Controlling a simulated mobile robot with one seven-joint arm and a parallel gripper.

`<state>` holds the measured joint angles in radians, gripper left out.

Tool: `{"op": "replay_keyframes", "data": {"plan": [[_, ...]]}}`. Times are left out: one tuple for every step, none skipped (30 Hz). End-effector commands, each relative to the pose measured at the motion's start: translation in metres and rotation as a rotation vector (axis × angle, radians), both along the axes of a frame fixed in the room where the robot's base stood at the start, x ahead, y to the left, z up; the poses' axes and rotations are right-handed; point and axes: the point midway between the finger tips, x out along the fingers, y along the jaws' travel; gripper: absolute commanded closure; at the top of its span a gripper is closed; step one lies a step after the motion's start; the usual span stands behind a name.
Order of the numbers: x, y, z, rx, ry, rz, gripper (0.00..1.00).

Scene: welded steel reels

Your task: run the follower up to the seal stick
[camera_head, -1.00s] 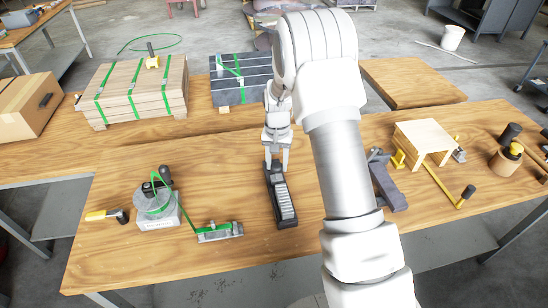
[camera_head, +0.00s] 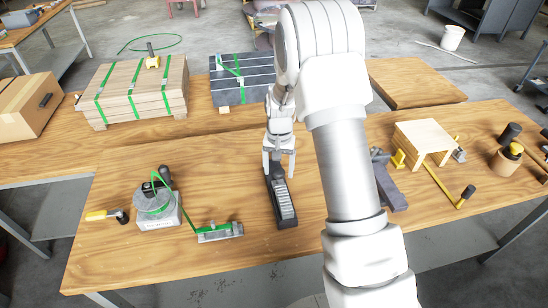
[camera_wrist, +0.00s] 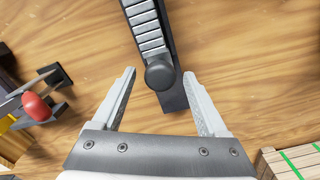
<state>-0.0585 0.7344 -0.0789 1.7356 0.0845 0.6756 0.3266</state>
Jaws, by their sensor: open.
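A long black seal magazine (camera_head: 280,222) lies on the near bench, and the stick of ribbed grey seals (camera_head: 286,199) sits in its channel. In the wrist view the seal stick (camera_wrist: 146,28) runs in from the top. My gripper (camera_head: 278,172) is open at the magazine's far end. In the wrist view its fingertips (camera_wrist: 159,74) are on either side of the knob, with a gap showing on the left and less on the right.
A grey tool (camera_head: 388,185) and a wooden stand (camera_head: 424,135) are right. Strapped timber (camera_head: 135,90) stands behind. Bare bench surrounds the magazine.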

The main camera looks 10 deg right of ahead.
Motion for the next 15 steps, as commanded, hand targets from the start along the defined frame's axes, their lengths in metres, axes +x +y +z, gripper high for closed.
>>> {"op": "replay_keyframes", "data": {"plan": [[0.000, 0.000, 0.000, 0.000, 0.000, 0.000, 0.24], [0.000, 0.000, 0.000, 0.000, 0.000, 0.000, 0.24], [0.000, 0.000, 0.001, 0.000, -0.001, 0.000, 0.24], [0.000, 0.000, 0.002, 0.000, -0.001, 0.000, 0.24], [0.000, 0.000, 0.004, 0.000, -0.001, 0.000, 0.24], [0.000, 0.000, 0.006, 0.000, -0.001, 0.000, 0.24], [0.001, 0.000, 0.008, 0.001, -0.001, 0.000, 0.24], [0.001, 0.000, 0.010, 0.000, -0.002, 0.000, 0.24], [0.001, 0.000, 0.013, 0.000, -0.002, 0.000, 0.24], [0.001, 0.000, 0.016, 0.000, -0.002, 0.000, 0.24], [0.001, 0.000, 0.019, 0.000, -0.002, 0.000, 0.24], [0.001, 0.000, 0.022, 0.000, -0.002, 0.000, 0.24], [0.001, 0.000, 0.024, 0.000, -0.001, 0.000, 0.24], [0.000, 0.000, 0.027, 0.000, -0.001, 0.000, 0.24], [0.000, 0.000, 0.030, 0.000, -0.001, 0.000, 0.24]]}}
